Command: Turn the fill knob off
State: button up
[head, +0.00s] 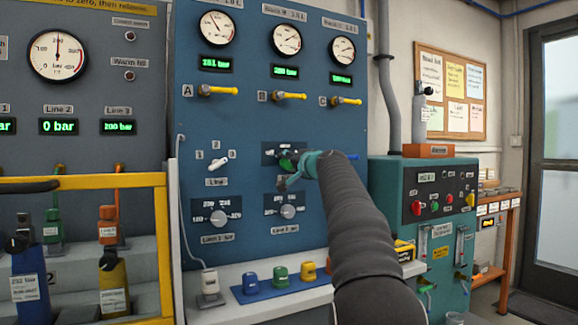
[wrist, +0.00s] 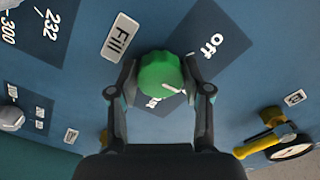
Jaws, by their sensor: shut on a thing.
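The fill knob (wrist: 160,72) is green and round, on a dark plate beside a white "Fill" label (wrist: 120,37) in the wrist view. The word "Off" (wrist: 213,45) is on the plate, up and right of the knob. Another marking below the knob is partly hidden. A short white mark on the knob lies at its lower right, apart from "Off". My gripper (wrist: 161,80) is shut on the knob, one finger on each side. In the head view my gripper (head: 293,170) covers part of the green knob (head: 286,160) on the blue panel.
A white line selector (head: 217,164) is left of my gripper, with limit dials (head: 288,212) below. Yellow valve handles (head: 290,96) and gauges sit above. Coloured blocks (head: 280,274) stand on the ledge below. A teal cabinet (head: 435,235) is at right.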

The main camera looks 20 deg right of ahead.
jog(key=n+b, duration=0.3)
jog(key=n, duration=0.2)
jog(key=shift+f, duration=0.2)
jog(key=n+b, duration=0.1)
jog(key=n, duration=0.4)
jog(key=shift+r+n+b, duration=0.15)
jog(key=shift+n+b, duration=0.15)
jog(key=shift+n, duration=0.4)
jog(key=o, duration=1.2)
jog(key=shift+c, duration=0.2)
jog(key=shift+s, duration=0.15)
jog(key=s, duration=1.1)
jog(key=shift+s+d, duration=0.2)
jog(key=shift+s, duration=0.15)
